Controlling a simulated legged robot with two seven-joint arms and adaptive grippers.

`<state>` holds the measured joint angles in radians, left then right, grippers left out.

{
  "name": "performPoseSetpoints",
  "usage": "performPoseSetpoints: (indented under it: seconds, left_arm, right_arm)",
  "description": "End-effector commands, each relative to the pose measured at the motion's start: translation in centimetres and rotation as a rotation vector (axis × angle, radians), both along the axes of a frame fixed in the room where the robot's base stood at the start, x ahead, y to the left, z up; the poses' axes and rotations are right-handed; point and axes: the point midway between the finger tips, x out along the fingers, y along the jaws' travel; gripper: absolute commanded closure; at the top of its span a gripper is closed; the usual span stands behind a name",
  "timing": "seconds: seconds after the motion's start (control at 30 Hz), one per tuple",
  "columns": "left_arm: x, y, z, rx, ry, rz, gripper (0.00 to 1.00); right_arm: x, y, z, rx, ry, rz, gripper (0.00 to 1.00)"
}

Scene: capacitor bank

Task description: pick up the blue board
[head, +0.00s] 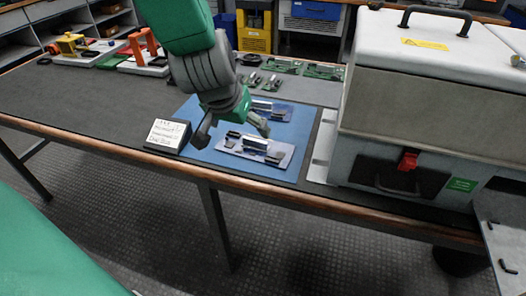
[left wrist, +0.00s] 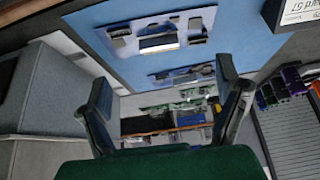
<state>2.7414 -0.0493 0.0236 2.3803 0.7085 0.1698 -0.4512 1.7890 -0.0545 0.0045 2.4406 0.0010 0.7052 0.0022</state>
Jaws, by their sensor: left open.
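Two bluish boards with dark and silver parts lie on a blue mat (head: 200,160) on the workbench. The nearer, paler board (head: 246,151) is at the mat's front; it shows at the top of the left wrist view (left wrist: 157,43). The farther, bluer board (head: 284,112) lies behind it and is partly hidden by my gripper; it also shows in the left wrist view (left wrist: 181,77). My left gripper (head: 232,128) is open and empty above the mat, its fingers spread over the nearer board's back left side. My right gripper is not in view.
A large white and grey machine (head: 430,110) with a red switch stands right of the mat. A sign (head: 167,134) stands at the mat's left. Several green boards (head: 283,66) lie behind. The bench's left part (head: 90,105) is mostly clear.

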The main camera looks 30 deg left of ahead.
Motion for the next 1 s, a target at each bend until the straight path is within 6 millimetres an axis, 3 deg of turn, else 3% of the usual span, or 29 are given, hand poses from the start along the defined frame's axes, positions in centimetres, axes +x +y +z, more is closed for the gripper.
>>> performPoseSetpoints:
  seconds: [0.13,0.43,0.77,1.0]
  left_arm:
    - [0.7,-0.2,0.0,-0.013,-0.015,0.004,0.15]
    - [3.5,0.5,-5.1,-0.012,-0.014,0.006,0.15]
    - [5.1,0.9,-7.4,-0.01,-0.017,0.005,0.15]
    - [7.2,1.3,-10.4,-0.01,-0.016,0.006,0.15]
  right_arm:
    - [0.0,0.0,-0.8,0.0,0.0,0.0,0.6]
    - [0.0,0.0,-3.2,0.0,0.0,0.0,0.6]
    - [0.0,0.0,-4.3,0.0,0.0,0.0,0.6]
    - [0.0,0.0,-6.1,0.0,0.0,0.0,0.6]
